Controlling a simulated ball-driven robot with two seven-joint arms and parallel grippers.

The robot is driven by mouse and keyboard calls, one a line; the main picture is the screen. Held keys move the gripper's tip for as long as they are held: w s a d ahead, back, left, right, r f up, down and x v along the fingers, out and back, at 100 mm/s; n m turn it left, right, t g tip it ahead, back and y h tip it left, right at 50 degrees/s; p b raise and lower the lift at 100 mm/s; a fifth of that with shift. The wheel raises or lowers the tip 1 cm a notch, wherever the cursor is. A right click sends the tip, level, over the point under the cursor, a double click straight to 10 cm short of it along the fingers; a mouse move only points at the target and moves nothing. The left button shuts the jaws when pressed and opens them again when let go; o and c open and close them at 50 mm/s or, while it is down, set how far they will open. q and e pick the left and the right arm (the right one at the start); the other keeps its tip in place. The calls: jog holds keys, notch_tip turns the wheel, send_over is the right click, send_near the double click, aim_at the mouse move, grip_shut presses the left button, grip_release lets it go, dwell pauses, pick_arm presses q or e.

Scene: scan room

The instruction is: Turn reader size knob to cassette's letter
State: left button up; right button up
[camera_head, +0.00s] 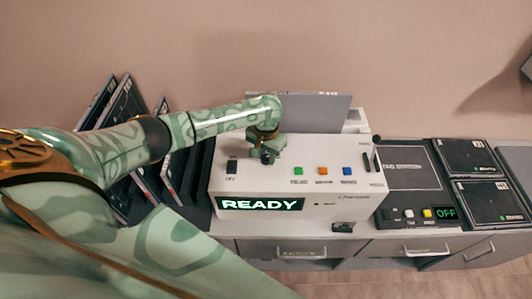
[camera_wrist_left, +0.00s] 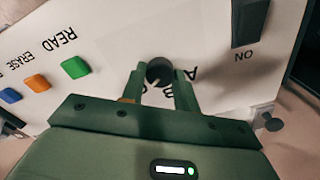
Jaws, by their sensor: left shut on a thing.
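The white reader (camera_head: 340,215) stands on the counter with READY lit on its front. My left gripper (camera_head: 266,150) is above its top panel. In the left wrist view, my left gripper (camera_wrist_left: 157,85) is shut on the dark round size knob (camera_wrist_left: 159,70), one finger on each side. Letters A and B are printed beside the knob, partly hidden by the fingers. The knob's exact setting is too small to tell. A grey panel (camera_head: 315,105) stands upright at the reader's back; I cannot tell whether it is the cassette. My right gripper is not in view.
Green READ (camera_wrist_left: 75,67), orange ERASE (camera_wrist_left: 37,83) and blue (camera_wrist_left: 10,95) buttons sit beside the knob; a black ON switch (camera_wrist_left: 249,22) is opposite. Dark plates (camera_head: 128,105) lean in a rack at left. A tag station (camera_head: 410,168) showing OFF and two flat dark plates (camera_head: 468,157) lie at right.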

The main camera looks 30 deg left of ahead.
pick_arm(q)
jog(key=n+p, duration=0.2)
jog(key=p, duration=0.2)
jog(key=n+p, duration=0.1)
jog(key=p, duration=0.4)
jog(key=shift+r+n, duration=0.3)
jog(key=shift+n, duration=0.1)
jog(key=shift+f+n+p, duration=0.15)
jog(key=shift+n+p, duration=0.45)
jog(key=shift+n, duration=0.3)
jog(key=shift+f+n+p, duration=0.1)
jog(key=shift+n+p, duration=0.2)
jog(key=shift+n, duration=0.6)
jog(key=shift+n+p, duration=0.3)
jog(key=shift+n, duration=1.7)
jog(key=o, duration=1)
jog(key=shift+c, duration=0.2)
